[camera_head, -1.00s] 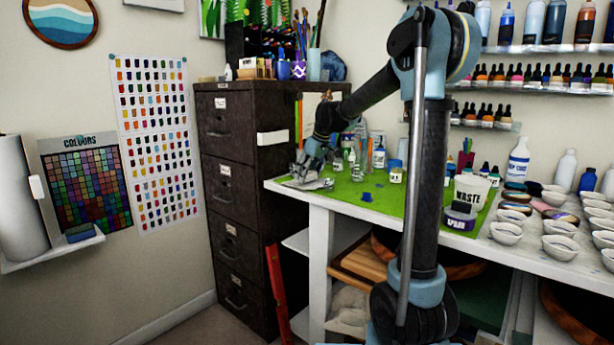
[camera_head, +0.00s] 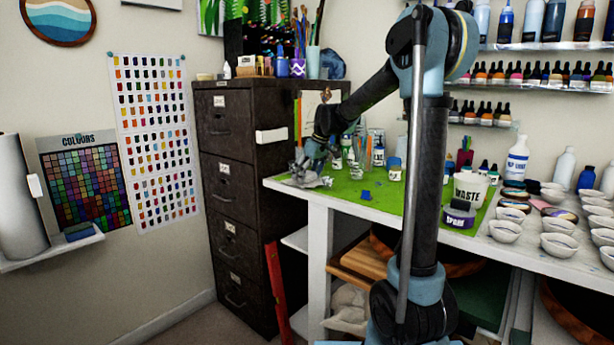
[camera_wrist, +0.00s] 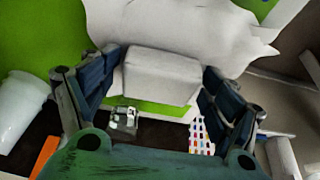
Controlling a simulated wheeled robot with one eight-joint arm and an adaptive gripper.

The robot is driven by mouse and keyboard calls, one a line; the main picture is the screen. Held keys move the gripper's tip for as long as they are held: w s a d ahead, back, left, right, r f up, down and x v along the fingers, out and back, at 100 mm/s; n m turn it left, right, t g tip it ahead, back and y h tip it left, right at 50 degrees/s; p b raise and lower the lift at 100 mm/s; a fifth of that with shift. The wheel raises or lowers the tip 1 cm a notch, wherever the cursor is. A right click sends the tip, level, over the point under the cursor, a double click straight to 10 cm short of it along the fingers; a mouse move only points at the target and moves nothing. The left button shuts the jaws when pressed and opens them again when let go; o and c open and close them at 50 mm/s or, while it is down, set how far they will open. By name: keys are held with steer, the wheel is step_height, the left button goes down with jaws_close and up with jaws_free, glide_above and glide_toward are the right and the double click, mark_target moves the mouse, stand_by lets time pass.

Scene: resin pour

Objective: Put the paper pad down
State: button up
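The paper pad (camera_wrist: 160,76) shows in the wrist view as a white block between my two blue fingers. My gripper (camera_wrist: 162,65) is closed in on it, with a fingertip against each side. The pad is close to a large crumpled white sheet (camera_wrist: 185,25); whether it touches the sheet or the surface is unclear. In the head view my gripper (camera_head: 306,168) is low over the left end of the worktable (camera_head: 340,197), and the pad cannot be told apart from the pale papers there.
A waste cup (camera_head: 468,188) and several white bowls (camera_head: 560,245) stand farther right. A dark filing cabinet (camera_head: 228,180) stands left of the table edge.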

steer(key=shift+r, duration=0.55)
steer(key=v, duration=1.7)
steer(key=shift+d, duration=0.25)
steer(key=shift+s, duration=0.15)
